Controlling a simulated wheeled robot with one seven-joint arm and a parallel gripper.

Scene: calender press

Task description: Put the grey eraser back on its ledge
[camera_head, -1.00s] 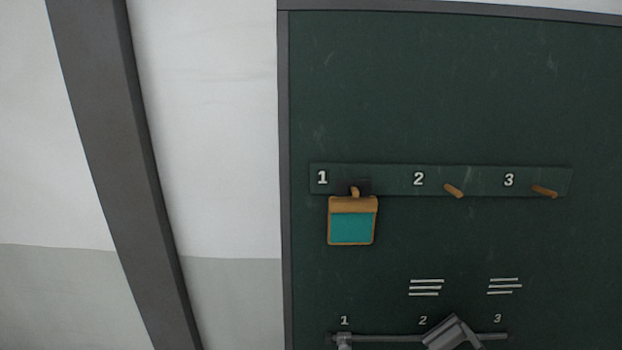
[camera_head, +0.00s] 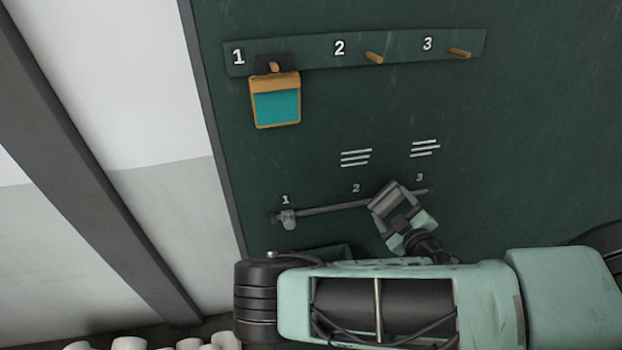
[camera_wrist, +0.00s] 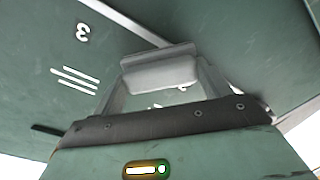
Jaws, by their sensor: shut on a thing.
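My gripper (camera_head: 396,207) is in front of the dark green board, at the right part of the grey rail. In the wrist view its two fingers (camera_wrist: 160,85) are closed on a pale grey block, the grey eraser (camera_wrist: 160,72). The eraser spans the gap between the fingertips. In the head view the eraser (camera_head: 386,196) shows as a grey shape at the gripper's end, tilted. I cannot tell whether it touches the board or rail. A dark edge that may be the ledge (camera_head: 335,252) shows low on the board, mostly hidden behind my arm.
The grey rail (camera_head: 335,208) has marks 1 to 3 and a grey slider (camera_head: 288,219) at 1. Above it, a teal-and-orange pouch (camera_head: 276,106) hangs on peg 1; pegs 2 (camera_head: 374,57) and 3 (camera_head: 459,52) are bare. White rolls (camera_head: 128,343) lie at bottom left.

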